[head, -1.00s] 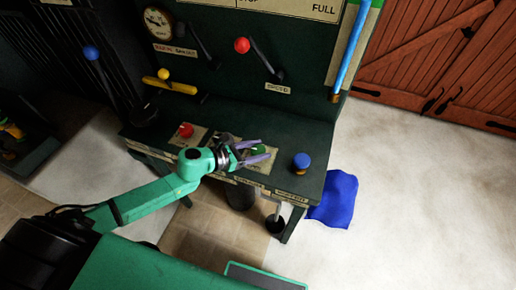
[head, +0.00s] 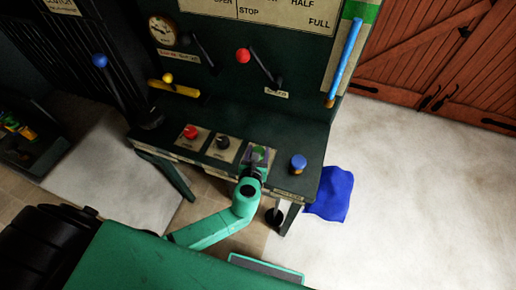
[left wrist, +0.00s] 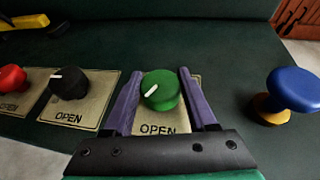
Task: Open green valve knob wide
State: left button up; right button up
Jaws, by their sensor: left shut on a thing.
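The green valve knob (head: 260,152) stands on a cream plate at the front of the dark green console. In the left wrist view the green knob (left wrist: 160,92) has a white pointer line slanting from its middle toward the lower left. The word OPEN is on the plate (left wrist: 155,128) below it. My left gripper (head: 258,158) has its purple fingers on both sides of the knob and is shut on it; the fingers (left wrist: 160,75) also show in the left wrist view. My right gripper is in neither view.
Left of the green knob are a black knob (head: 223,142) and a red knob (head: 190,131) on similar plates. A blue mushroom-shaped knob (head: 298,162) stands to the right. Levers and a gauge (head: 162,30) are on the panel behind. A blue cloth (head: 332,194) lies on the floor.

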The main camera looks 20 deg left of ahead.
pick_arm(q)
jog(key=n+y, duration=0.2)
jog(key=y, duration=0.1)
jog(key=shift+d+n+g, duration=0.1)
jog(key=shift+n+g, duration=0.3)
jog(key=shift+n+g+y+b, duration=0.6)
jog(key=shift+n+g+y, duration=0.6)
jog(key=shift+n+y, duration=0.9)
jog(key=o, duration=1.4)
jog(key=shift+c, duration=0.2)
